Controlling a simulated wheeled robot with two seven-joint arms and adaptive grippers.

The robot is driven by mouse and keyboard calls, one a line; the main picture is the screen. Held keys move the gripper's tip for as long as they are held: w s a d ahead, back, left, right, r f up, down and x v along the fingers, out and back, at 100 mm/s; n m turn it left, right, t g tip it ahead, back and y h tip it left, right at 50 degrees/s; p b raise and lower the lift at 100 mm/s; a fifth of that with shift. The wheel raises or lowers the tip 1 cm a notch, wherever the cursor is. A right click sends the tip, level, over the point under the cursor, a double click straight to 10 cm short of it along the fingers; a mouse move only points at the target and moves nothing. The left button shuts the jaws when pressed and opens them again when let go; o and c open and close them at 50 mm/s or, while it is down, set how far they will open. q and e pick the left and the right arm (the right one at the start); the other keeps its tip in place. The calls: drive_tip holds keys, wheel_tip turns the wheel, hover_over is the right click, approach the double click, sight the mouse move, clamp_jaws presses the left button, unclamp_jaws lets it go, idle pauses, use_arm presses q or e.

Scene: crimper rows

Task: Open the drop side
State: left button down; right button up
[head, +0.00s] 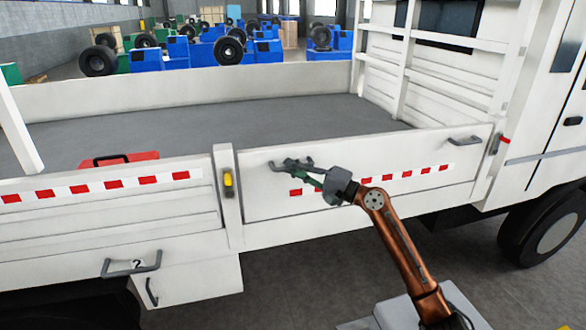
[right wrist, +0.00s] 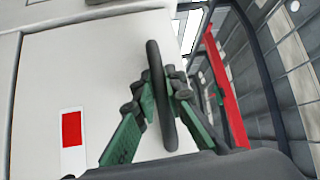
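The drop side (head: 350,205) is a white panel with a red and white strip, upright along the truck bed's near edge. It has a grey handle (head: 277,166) at its left end and another grey handle (head: 464,141) at its right end. My right gripper (head: 300,168) is at the left handle. In the right wrist view its green fingers (right wrist: 160,92) lie on both sides of the dark handle bar (right wrist: 155,62) and appear closed on it. A yellow latch (head: 228,180) is on the left post and a red latch (head: 504,139) on the right post. My left gripper is out of view.
The truck bed (head: 270,125) is grey and mostly bare, with a red case (head: 120,159) at the left. A wheel (head: 545,228) is at right. Grey floor (head: 300,275) lies in front.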

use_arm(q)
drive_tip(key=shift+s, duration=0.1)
use_arm(e)
clamp_jaws()
drive_tip(key=shift+f, duration=0.1)
